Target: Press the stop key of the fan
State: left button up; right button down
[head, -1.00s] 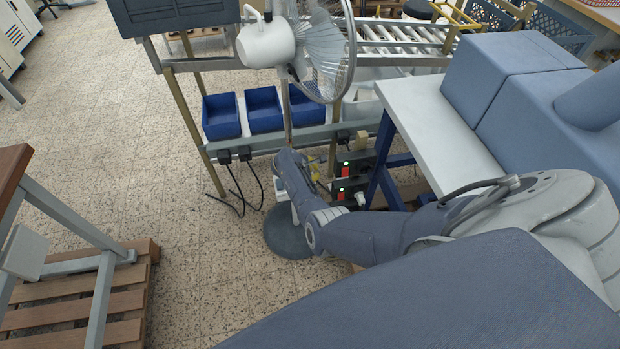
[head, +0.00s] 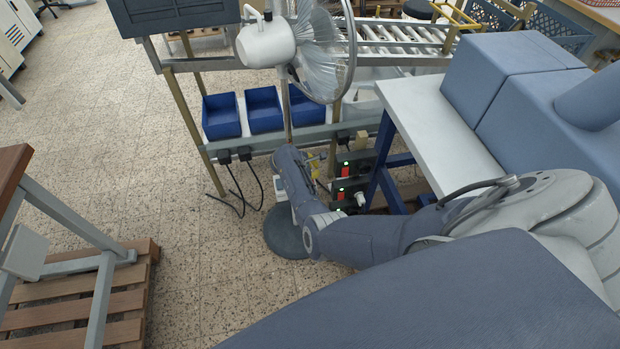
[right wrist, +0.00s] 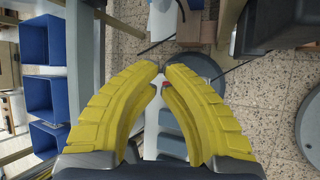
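The standing fan (head: 264,44) has a white motor head, a wire guard, a thin pole and a round dark base (head: 286,236). In the right wrist view a pale control housing with grey keys (right wrist: 170,132) shows between my yellow fingers. A small red key (right wrist: 172,99) shows there, partly covered by the right finger. My right gripper (right wrist: 163,69) has its fingertips together, with nothing seen held between them. I cannot tell whether it touches the housing. In the head view my right forearm hides most of this gripper and part of the pole. My left gripper is out of view.
Blue bins (head: 221,117) stand on a rack behind the fan. Boxes with red switches (head: 345,171) sit right of the pole. A white-topped table (head: 440,130) is on the right. A wooden pallet (head: 90,305) lies at the lower left.

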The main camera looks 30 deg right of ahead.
jog(key=shift+r, duration=2.5)
